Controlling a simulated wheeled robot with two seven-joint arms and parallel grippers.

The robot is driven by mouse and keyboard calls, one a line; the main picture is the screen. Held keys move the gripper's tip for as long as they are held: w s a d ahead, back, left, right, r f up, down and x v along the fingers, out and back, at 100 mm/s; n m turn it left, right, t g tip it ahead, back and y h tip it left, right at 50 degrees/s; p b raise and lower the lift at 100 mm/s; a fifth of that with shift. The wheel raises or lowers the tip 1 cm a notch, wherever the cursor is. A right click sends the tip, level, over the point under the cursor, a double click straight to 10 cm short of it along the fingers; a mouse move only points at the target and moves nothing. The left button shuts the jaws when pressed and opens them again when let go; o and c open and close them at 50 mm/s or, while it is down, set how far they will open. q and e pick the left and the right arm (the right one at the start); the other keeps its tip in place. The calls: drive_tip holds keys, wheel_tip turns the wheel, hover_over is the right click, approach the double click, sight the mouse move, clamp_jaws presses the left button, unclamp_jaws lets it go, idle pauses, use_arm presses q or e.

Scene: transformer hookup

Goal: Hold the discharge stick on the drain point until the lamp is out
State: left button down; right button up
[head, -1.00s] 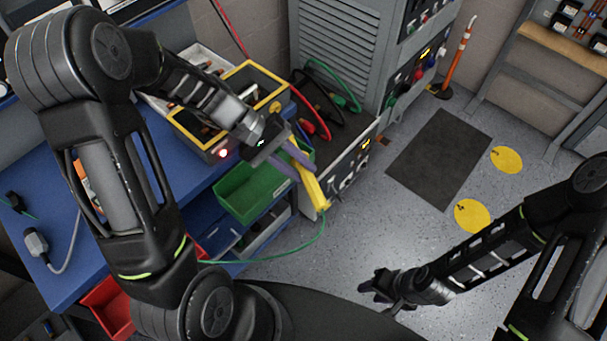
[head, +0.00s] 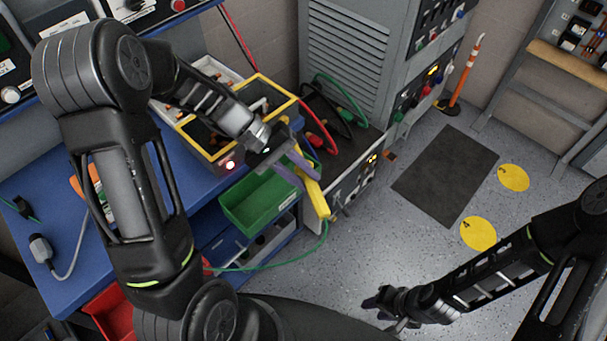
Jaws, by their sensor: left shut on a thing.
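The yellow discharge stick (head: 316,197) is held in my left gripper (head: 296,171), whose purple-grey fingers are shut across it. A green wire trails from the stick's lower end. The stick slants up and left toward the yellow-rimmed box (head: 273,80) on the blue bench. My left wrist hides its upper part, so I cannot tell whether its tip touches the drain point. A lamp (head: 230,165) on the box's front face glows pinkish white. My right gripper (head: 384,306) is low over the floor, apart from everything; its fingers are too dark to read.
A green bin (head: 258,204) hangs at the bench front, below the box. A grey cabinet (head: 345,45) and a low unit with red, black and green cables (head: 318,140) stand to the right.

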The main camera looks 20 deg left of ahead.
sight(314, 198)
use_arm(q)
drive_tip(key=shift+w+a, duration=0.4)
drive_tip(key=shift+w, duration=0.1)
idle(0.5)
idle(1.3)
drive_tip(key=shift+s+d+r, duration=0.15)
drive_tip(key=shift+s+d, duration=1)
drive_tip(key=shift+s, duration=0.2)
drive_tip(key=shift+s+d+r, duration=0.15)
drive_tip(key=shift+s+d, duration=0.95)
drive_tip(key=shift+s, duration=0.25)
